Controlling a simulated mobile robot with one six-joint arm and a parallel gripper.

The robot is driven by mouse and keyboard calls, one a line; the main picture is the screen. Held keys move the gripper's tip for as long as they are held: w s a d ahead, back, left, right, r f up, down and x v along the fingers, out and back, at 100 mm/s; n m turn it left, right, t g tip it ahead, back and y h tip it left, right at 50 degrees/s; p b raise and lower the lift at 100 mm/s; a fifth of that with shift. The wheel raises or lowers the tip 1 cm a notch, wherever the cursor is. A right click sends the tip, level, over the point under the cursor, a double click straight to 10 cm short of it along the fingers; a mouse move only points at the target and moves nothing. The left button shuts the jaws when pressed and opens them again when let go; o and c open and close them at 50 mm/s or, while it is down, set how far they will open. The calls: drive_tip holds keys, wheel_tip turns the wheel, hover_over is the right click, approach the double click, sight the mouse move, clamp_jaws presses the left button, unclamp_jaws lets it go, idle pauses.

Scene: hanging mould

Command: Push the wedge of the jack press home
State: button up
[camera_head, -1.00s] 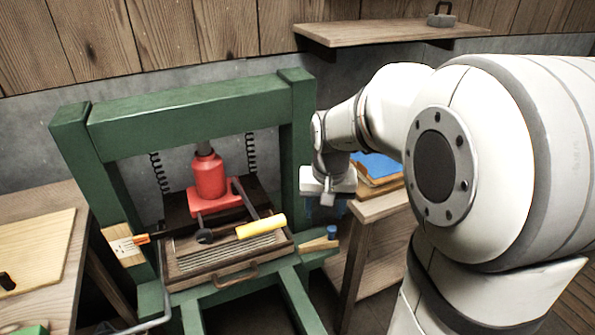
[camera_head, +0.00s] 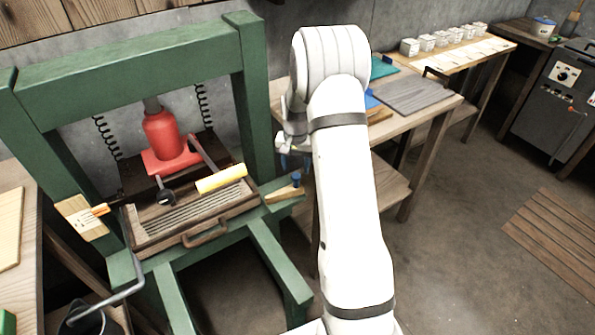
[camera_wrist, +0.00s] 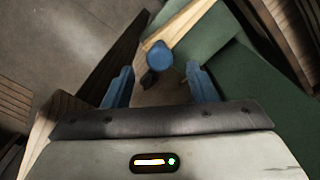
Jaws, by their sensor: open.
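The jack press is a green frame (camera_head: 247,100) with a red jack (camera_head: 165,138) in its middle. A pale wooden wedge (camera_head: 280,196) with an upright blue knob (camera_head: 296,180) sits at the frame's right side, low down. In the wrist view the blue knob (camera_wrist: 160,54) is seen from above, just beyond my fingertips, with the pale wood (camera_wrist: 178,24) of the wedge beside it. My gripper (camera_wrist: 160,88) is open and empty, its two blue fingers apart. In the head view my gripper (camera_head: 294,162) hangs just above the knob, partly hidden by my arm.
A yellow handle (camera_head: 221,179) lies over the press tray (camera_head: 190,215). A wooden table (camera_head: 425,115) stands close on the right, behind my arm. Open floor (camera_head: 450,230) lies at right.

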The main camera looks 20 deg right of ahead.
sight(296, 175)
drive_tip(key=shift+f, duration=1.65)
drive_tip(key=shift+c, duration=0.2)
clamp_jaws()
